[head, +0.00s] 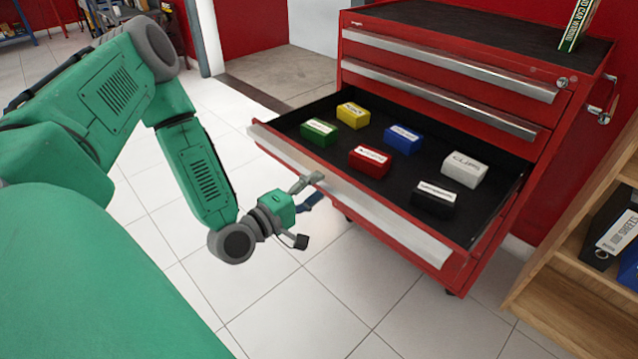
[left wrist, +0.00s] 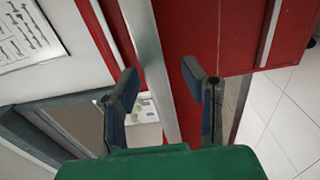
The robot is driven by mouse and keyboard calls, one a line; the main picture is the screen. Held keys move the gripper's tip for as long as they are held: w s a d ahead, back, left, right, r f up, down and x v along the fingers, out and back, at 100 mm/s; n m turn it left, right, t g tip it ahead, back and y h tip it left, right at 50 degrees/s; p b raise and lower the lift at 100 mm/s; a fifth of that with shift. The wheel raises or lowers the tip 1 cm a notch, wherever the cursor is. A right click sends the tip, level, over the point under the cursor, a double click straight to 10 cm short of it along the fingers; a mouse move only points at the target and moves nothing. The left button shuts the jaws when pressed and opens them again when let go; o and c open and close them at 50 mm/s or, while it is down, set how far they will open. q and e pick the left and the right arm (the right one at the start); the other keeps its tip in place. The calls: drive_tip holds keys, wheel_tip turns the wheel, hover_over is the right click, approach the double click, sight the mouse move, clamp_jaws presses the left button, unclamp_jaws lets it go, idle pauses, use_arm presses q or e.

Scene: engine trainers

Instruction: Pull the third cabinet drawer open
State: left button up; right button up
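The red cabinet (head: 570,95) shows two shut drawers above a third drawer (head: 425,170) that stands pulled well out. The third drawer's silver handle (head: 385,218) runs along its front. My left gripper (head: 311,210) is at the left part of this handle, outside the drawer front, with its fingers apart. In the left wrist view, the left gripper (left wrist: 163,82) has a wide gap between its fingers, and the silver handle strip (left wrist: 150,65) passes between them. Whether a finger touches the handle I cannot tell. My right gripper is not in view.
Inside the drawer lie small boxes: yellow (head: 353,114), green (head: 319,132), blue (head: 403,138), red (head: 370,162), white (head: 465,169) and black (head: 434,199). A wooden shelf (head: 560,290) stands at the right. The tiled floor (head: 310,310) before the drawer is clear.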

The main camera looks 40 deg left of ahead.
use_arm(q)
drive_tip(key=s+a, duration=0.1)
drive_tip(key=s, duration=0.8)
drive_tip(key=shift+s+a+f, duration=0.2)
drive_tip(key=shift+s, duration=0.2)
drive_tip(key=shift+a, duration=0.1)
